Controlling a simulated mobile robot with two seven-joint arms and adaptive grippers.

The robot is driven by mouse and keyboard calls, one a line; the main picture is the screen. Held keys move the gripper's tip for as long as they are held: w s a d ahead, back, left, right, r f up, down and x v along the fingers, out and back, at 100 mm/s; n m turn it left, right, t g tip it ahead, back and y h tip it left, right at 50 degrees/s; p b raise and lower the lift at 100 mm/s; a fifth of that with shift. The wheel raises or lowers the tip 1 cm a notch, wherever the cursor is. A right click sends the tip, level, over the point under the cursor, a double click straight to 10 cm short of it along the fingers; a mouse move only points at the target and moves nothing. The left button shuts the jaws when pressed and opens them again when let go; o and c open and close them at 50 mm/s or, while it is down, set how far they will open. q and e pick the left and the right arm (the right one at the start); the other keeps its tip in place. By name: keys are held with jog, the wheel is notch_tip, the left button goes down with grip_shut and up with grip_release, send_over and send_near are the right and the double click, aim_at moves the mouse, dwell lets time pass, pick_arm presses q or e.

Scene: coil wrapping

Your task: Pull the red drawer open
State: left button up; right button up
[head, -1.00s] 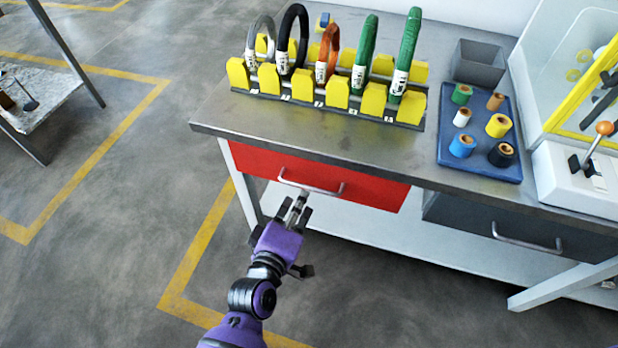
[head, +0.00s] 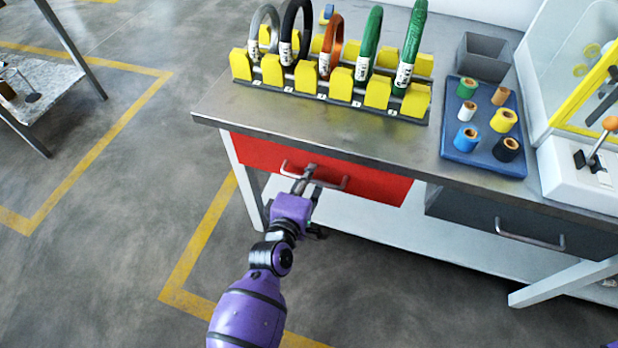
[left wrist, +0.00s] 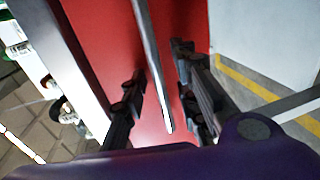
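The red drawer (head: 380,188) sits under the left part of the bench top, and its front looks flush with the bench. Its silver bar handle (head: 330,183) runs across the front. My left gripper (head: 305,180) is at the left part of the handle. In the left wrist view, my left gripper (left wrist: 160,72) is open, with one finger on each side of the handle (left wrist: 152,60) and gaps visible between. The red drawer front (left wrist: 100,35) lies just beyond the fingertips. My right gripper is not in view.
A rack (head: 325,98) of several coils stands on the bench top (head: 300,122) above the drawer. A blue tray (head: 482,160) of tape rolls and a grey bin (head: 481,57) are to the right. A grey drawer (head: 470,212) is beside the red one. Floor before the bench is clear.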

pick_arm(q)
grip_shut()
dwell(0.3)
jog(key=f+v, duration=0.2)
jog(key=v, duration=1)
jog(key=s+f+p+v, duration=0.1)
jog(key=f+v, duration=0.2)
jog(key=v, duration=0.8)
jog(key=f+p+v, duration=0.1)
jog(key=f+v, duration=0.1)
jog(key=v, duration=1)
jog(key=shift+s+a, duration=0.3)
jog(key=shift+s, duration=0.3)
jog(key=shift+f, duration=0.15)
